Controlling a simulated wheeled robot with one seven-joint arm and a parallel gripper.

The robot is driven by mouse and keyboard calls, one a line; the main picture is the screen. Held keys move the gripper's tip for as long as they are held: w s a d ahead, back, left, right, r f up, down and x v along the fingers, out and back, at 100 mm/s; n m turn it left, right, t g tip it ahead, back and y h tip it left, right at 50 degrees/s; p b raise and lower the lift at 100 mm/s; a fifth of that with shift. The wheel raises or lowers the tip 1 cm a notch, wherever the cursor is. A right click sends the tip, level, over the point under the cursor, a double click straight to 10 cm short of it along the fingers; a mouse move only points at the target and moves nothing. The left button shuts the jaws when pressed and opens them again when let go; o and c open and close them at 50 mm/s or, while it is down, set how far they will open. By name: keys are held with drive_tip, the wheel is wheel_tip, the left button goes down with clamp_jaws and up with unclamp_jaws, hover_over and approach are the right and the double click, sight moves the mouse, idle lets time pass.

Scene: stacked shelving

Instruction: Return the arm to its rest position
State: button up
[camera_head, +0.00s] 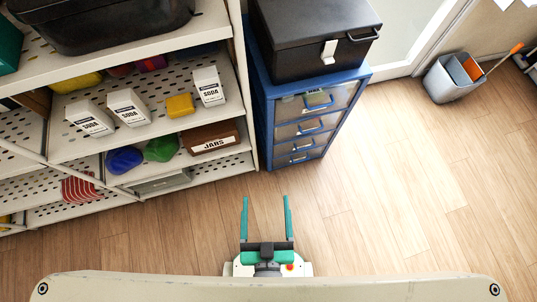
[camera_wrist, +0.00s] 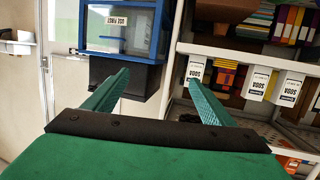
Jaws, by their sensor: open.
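My gripper (camera_head: 266,218) is in the lower middle of the head view, with its two green fingers spread apart and nothing between them. It is over the wooden floor, in front of the shelving and the blue drawer cabinet. In the wrist view my gripper (camera_wrist: 158,95) also shows open and empty, its fingers apart. Its fingers touch nothing that I can see. Most of my arm is hidden in the head view.
A perforated shelf unit (camera_head: 225,85) with soda boxes and a JARS box (camera_head: 212,138) stands at left. A blue drawer cabinet (camera_head: 262,110) carries a black case (camera_head: 305,45). A grey bucket (camera_head: 452,82) stands far right. The wooden floor (camera_head: 400,190) at right is clear.

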drive_tip(key=shift+s+d+r+h, duration=0.2)
drive_tip(key=shift+s+r, duration=0.1)
drive_tip(key=shift+s, duration=0.35)
drive_tip(key=shift+s+d+r+h, duration=0.15)
drive_tip(key=shift+s+r, duration=0.15)
drive_tip(key=shift+s, duration=0.35)
idle(0.4)
